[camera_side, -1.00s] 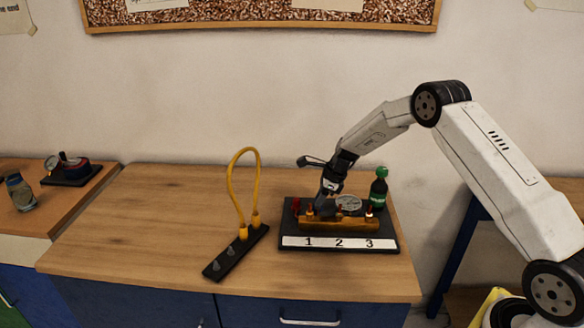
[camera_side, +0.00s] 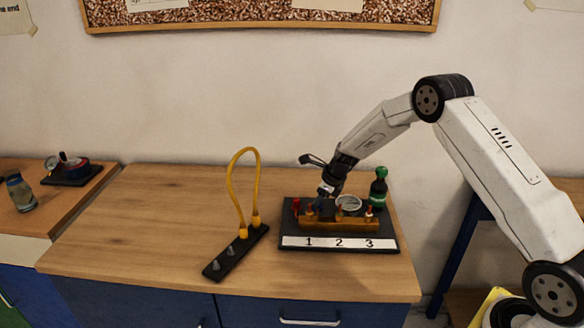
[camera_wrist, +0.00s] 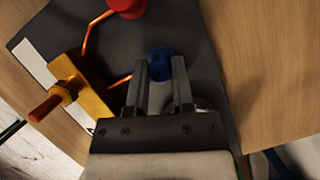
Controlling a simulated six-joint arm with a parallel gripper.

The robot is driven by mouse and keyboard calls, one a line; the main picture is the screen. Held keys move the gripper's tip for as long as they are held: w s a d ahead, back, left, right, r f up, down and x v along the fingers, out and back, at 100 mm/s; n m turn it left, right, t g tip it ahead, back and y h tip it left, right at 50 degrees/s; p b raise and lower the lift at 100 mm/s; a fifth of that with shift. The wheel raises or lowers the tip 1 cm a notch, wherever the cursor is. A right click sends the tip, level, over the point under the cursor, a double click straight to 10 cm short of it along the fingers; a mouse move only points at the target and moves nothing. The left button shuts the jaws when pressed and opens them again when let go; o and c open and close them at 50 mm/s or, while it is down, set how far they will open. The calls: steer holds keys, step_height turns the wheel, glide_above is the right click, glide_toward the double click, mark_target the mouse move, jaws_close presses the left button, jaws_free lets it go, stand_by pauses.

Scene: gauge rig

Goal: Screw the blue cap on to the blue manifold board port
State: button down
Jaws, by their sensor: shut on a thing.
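My gripper (camera_wrist: 162,66) is shut on the blue cap (camera_wrist: 159,54), which shows between and just past the fingertips in the wrist view. In the side view my gripper (camera_side: 326,194) points down over the back left part of the black manifold board (camera_side: 386,239), behind the brass block. The blue cap cannot be made out there. The cap and fingers hide what lies beneath, so I cannot tell whether the cap touches or is threaded on a blue port.
A red cap (camera_wrist: 126,4) stands on the board near the gripper. The brass block (camera_side: 340,224) has several upright stems. A round gauge (camera_side: 349,203) and a green-topped bottle (camera_side: 379,187) stand to the right. A yellow hose (camera_side: 231,190) loops up at the left.

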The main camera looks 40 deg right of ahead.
steer(key=shift+d+m+h, duration=0.1)
steer(key=shift+m+h, duration=0.2)
steer(key=shift+m, duration=0.4)
steer(key=shift+d+m+t+h, duration=0.1)
steer(key=shift+m+t+h, duration=0.4)
steer(key=shift+m, duration=1.4)
steer(key=shift+m+h, duration=0.5)
steer(key=shift+m, duration=0.2)
steer(key=c, duration=0.7)
jaws_free()
steer(key=shift+w, duration=0.1)
steer(key=shift+o, duration=0.2)
steer(key=shift+n+g, duration=0.3)
steer(key=shift+n+y, duration=0.5)
steer(key=shift+n, duration=0.3)
